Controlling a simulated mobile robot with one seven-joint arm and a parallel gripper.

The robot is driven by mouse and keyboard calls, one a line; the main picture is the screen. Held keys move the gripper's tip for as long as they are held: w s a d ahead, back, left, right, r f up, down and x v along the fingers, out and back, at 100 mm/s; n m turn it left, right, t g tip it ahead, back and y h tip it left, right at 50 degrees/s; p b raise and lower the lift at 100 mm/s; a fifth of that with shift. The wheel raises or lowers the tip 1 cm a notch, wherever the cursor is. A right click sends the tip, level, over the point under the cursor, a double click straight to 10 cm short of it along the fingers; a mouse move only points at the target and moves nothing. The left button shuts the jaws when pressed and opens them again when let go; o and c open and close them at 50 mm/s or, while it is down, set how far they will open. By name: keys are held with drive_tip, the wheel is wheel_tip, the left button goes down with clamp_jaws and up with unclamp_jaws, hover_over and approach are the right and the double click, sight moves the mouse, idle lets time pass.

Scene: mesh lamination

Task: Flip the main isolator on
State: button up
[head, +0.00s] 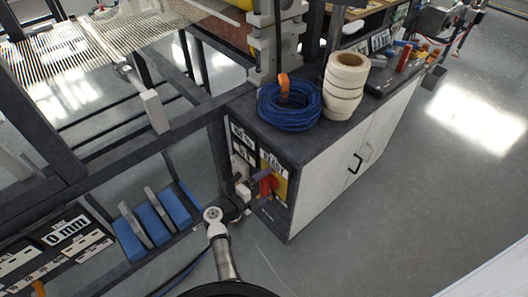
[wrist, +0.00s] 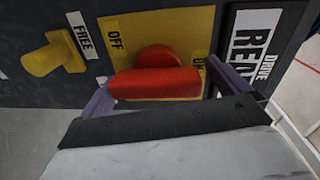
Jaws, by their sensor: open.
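The main isolator is a red bar handle (wrist: 155,84) with a round red hub (wrist: 157,56) on a yellow plate (wrist: 185,27). In the wrist view the bar lies crosswise, below an OFF label (wrist: 115,38); a second label at the right is mostly hidden. My gripper (wrist: 157,80) is open, with one purple finger near each end of the bar. I cannot tell whether either finger touches it. In the head view the red handle (head: 266,186) and yellow plate (head: 281,184) sit on the cabinet's end face, partly covered by my gripper.
A yellow knob (wrist: 50,55) with a FREE label is left of the isolator. A black-and-white DRIVE READY sign (wrist: 255,48) is on its right. A blue cable coil (head: 290,106) and white tape rolls (head: 345,88) rest on the cabinet. Floor is clear right of the cabinet.

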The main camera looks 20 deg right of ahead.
sight(261, 188)
drive_tip(key=shift+m+h, duration=0.5)
drive_tip(key=shift+m, duration=0.2)
drive_tip(key=r, duration=1.9)
drive_tip(key=shift+w+r, duration=0.3)
drive_tip(key=shift+r, duration=0.05)
wheel_tip(261, 188, down, 18)
drive_tip(key=n+y, duration=0.1)
drive_tip(key=n, duration=0.3)
drive_tip(key=shift+a+f+g+y, duration=0.2)
drive_tip(key=shift+g+y, duration=0.1)
drive_tip(key=shift+y, duration=0.1)
drive_tip(key=shift+s+a+r, duration=0.1)
drive_tip(key=shift+s+r, duration=0.15)
drive_tip(key=shift+s+a+f, duration=0.2)
drive_tip(key=shift+a, duration=0.2)
drive_tip(key=shift+s+a+f, duration=0.15)
drive_tip(key=shift+a+f, duration=0.05)
drive_tip(key=shift+a, duration=0.2)
drive_tip(key=shift+s+a+f+p, duration=0.1)
drive_tip(key=shift+s+a+p, duration=0.15)
drive_tip(key=shift+a, duration=0.3)
drive_tip(key=shift+s+a+p, duration=0.2)
drive_tip(key=shift+a+p, duration=0.05)
drive_tip(key=shift+a, duration=0.25)
drive_tip(key=f+p+v, duration=0.2)
drive_tip(key=v, duration=0.9)
drive_tip(key=shift+s+a, duration=0.25)
drive_tip(key=shift+d, duration=0.1)
